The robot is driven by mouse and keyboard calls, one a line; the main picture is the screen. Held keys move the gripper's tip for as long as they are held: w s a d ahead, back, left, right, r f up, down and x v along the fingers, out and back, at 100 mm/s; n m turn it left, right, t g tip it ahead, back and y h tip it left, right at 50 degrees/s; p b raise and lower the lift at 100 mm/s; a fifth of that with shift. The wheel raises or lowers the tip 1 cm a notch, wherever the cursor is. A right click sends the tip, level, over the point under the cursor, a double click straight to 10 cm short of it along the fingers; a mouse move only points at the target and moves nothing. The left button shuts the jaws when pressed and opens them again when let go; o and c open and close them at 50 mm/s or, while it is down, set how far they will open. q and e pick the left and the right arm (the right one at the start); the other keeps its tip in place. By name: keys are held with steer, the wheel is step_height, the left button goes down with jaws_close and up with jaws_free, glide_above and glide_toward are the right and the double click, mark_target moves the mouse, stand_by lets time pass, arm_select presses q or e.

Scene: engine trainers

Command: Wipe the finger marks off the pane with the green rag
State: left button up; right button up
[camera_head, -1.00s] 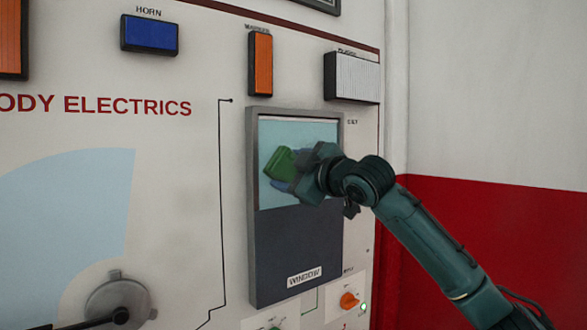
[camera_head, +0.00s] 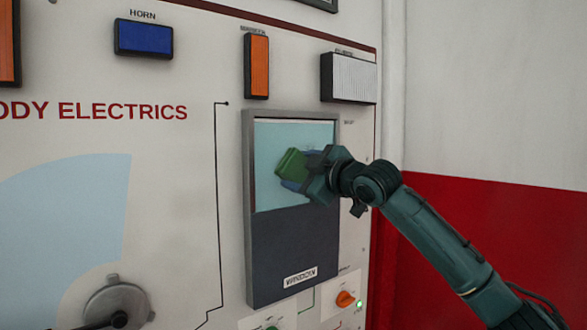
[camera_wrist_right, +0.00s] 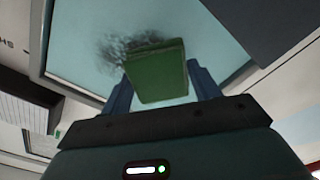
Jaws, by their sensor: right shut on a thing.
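The pane (camera_head: 270,145) is a pale blue sheet in the upper part of a grey frame on the upright panel; it also shows in the right wrist view (camera_wrist_right: 85,72). Dark finger marks (camera_wrist_right: 128,48) smudge the pane just beyond the rag in the wrist view. The green rag (camera_head: 292,164), a folded block, is held between the blue fingers of my right gripper (camera_head: 300,172). The gripper is shut on it, in front of the pane. I cannot tell whether the rag touches the pane. My left gripper is not in view.
A dark lower cover with a window label (camera_head: 299,277) is below the pane. A blue horn box (camera_head: 144,38), an orange marker lamp (camera_head: 256,66) and a white ribbed lamp (camera_head: 348,78) stick out around the frame. An orange knob (camera_head: 345,299) is below right.

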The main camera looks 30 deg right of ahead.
mark_target(285, 172)
steer(key=shift+d+p, duration=1.85)
steer(key=shift+d, duration=2.2)
steer(key=shift+s+a, duration=0.1)
steer(key=shift+a, duration=5.9)
steer(key=shift+r, duration=0.95)
steer(key=w+d, duration=0.1)
steer(key=d, duration=1.1)
steer(key=shift+s+a, duration=0.15)
steer(key=shift+a, duration=1.85)
steer(key=shift+s+a, duration=0.15)
steer(key=shift+a, duration=1.9)
steer(key=shift+s+a, duration=0.15)
steer(key=shift+a, duration=1.85)
steer(key=shift+s, duration=0.1)
